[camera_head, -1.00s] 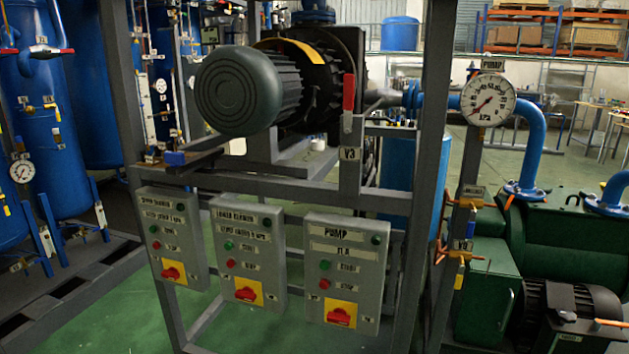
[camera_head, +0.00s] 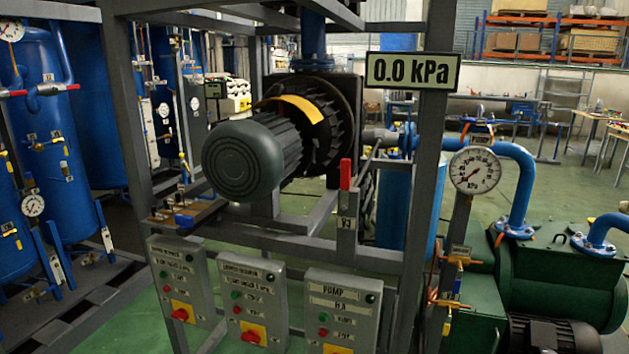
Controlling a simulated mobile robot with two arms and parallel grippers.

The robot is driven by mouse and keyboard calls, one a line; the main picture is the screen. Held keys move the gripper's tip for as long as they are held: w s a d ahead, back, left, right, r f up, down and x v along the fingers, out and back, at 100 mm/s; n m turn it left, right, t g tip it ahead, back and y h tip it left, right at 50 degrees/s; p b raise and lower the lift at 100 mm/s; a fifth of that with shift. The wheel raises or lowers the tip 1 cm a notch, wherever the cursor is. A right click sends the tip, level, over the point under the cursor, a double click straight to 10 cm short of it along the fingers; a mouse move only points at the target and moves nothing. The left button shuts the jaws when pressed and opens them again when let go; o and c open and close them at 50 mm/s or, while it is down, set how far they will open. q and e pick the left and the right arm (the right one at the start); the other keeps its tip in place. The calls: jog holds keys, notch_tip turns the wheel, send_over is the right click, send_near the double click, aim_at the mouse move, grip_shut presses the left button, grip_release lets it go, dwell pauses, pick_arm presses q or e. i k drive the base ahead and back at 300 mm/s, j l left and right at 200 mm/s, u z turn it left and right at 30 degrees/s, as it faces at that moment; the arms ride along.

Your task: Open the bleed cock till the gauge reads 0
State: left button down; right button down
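The round white pump gauge (camera_head: 475,170) is on a post at the right. Its thin needle appears to point to the lower left, but its small numbers are hard to read. A pale digital display (camera_head: 412,72) on the frame above reads 0.0 kPa. Small brass cock fittings with orange-yellow parts (camera_head: 455,262) sit on the post below the gauge. Which one is the bleed cock, and its handle position, I cannot tell. A red lever (camera_head: 345,174) at the V3 tag stands upright. Neither gripper is in view.
A grey steel frame (camera_head: 428,150) carries a motor (camera_head: 250,155) and control boxes, including the pump box (camera_head: 342,308). Green pump machinery (camera_head: 560,265) with blue pipes stands at the right. Blue tanks (camera_head: 45,120) stand at the left. Green floor shows behind.

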aim_at(447, 324)
jog(key=i+l+z, duration=0.6)
jog(key=i+l, duration=0.15)
jog(key=i, duration=0.05)
